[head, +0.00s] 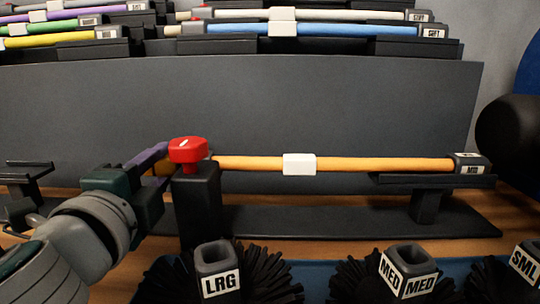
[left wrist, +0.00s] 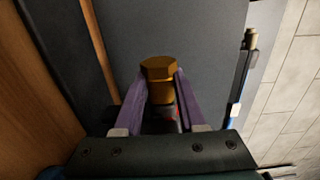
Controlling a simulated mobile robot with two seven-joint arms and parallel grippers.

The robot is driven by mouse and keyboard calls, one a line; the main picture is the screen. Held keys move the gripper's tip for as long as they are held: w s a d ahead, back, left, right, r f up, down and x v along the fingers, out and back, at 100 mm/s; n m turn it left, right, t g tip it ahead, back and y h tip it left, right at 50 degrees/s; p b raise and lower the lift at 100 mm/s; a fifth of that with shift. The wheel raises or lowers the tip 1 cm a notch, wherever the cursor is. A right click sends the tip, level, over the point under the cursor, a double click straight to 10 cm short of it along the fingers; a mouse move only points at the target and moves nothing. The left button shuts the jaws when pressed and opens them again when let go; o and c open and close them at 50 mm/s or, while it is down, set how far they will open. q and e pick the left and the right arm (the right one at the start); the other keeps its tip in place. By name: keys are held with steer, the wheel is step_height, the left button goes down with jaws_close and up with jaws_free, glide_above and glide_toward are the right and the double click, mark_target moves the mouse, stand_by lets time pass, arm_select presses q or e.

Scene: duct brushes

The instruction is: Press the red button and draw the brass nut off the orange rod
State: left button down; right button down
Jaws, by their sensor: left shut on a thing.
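The orange rod (head: 370,164) lies level across the head view, with a white band (head: 299,164) near its middle. The red button (head: 188,150) tops a dark post (head: 196,205) at the rod's left end. My left gripper (head: 158,168), with purple fingers, is left of the post and shut on the brass nut (head: 162,168). In the left wrist view, the nut (left wrist: 158,72) sits between the fingers. The post and button partly hide the nut in the head view, and I cannot tell whether it is still on the rod. My right gripper is not in view.
Brushes marked LRG (head: 216,258) and MED (head: 407,270) stand in front. A dark holder (head: 424,190) bears the rod's right end. A grey panel (head: 330,110) stands behind, with several coloured rods on racks beyond it. An empty stand (head: 28,180) is at the left.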

arm_select(q)
steer(key=shift+a+f, duration=0.15)
steer(key=shift+a, duration=2.35)
steer(key=shift+p, duration=0.3)
step_height(320, 180, up, 8)
steer(key=a+p, duration=0.1)
steer(key=p, duration=0.6)
steer(key=shift+a+p, duration=0.25)
steer(key=shift+p, duration=0.1)
steer(key=shift+w, duration=0.1)
